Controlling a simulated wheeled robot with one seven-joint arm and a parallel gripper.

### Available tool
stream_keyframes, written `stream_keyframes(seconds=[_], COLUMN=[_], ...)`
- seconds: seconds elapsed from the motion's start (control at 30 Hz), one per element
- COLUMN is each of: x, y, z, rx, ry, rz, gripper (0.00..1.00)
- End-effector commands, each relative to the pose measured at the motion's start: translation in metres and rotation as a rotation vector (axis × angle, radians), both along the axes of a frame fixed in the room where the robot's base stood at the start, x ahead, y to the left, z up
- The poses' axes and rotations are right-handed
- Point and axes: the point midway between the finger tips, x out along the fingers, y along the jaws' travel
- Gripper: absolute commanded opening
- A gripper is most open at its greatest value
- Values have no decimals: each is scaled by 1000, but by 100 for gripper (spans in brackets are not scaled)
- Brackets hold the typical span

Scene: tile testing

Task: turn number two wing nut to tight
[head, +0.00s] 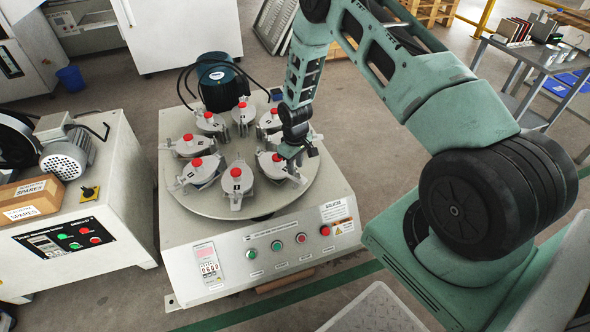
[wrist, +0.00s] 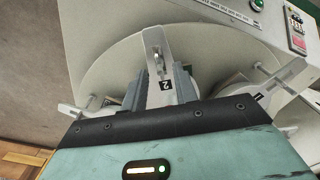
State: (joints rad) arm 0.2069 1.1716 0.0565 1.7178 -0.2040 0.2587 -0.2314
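In the wrist view, a pale clamp bar (wrist: 164,65) marked with a black "2" label (wrist: 167,85) runs away from me. A small metal piece, perhaps the wing nut (wrist: 157,48), shows near its far end; I cannot tell how tight it is. My gripper (wrist: 160,75) has its two dark grey fingers apart, one on each side of the bar, with a gap between them. In the head view, my gripper (head: 297,155) is low at the right front of the turntable, beside a red-knobbed pot (head: 274,167). The wing nut is too small to tell there.
Neighbouring clamp bars (wrist: 284,78) stick out on both sides. The front panel (head: 280,245) has buttons and a display. A cabinet with a motor (head: 68,155) stands at left.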

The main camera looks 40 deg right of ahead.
Motion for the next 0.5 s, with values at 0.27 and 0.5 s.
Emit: stream_keyframes(seconds=[0.27,0.5], x=[0,0], y=[0,0], z=[-18,-18], rx=[0,-1], ry=[-2,-1], rz=[0,0], gripper=[29,29])
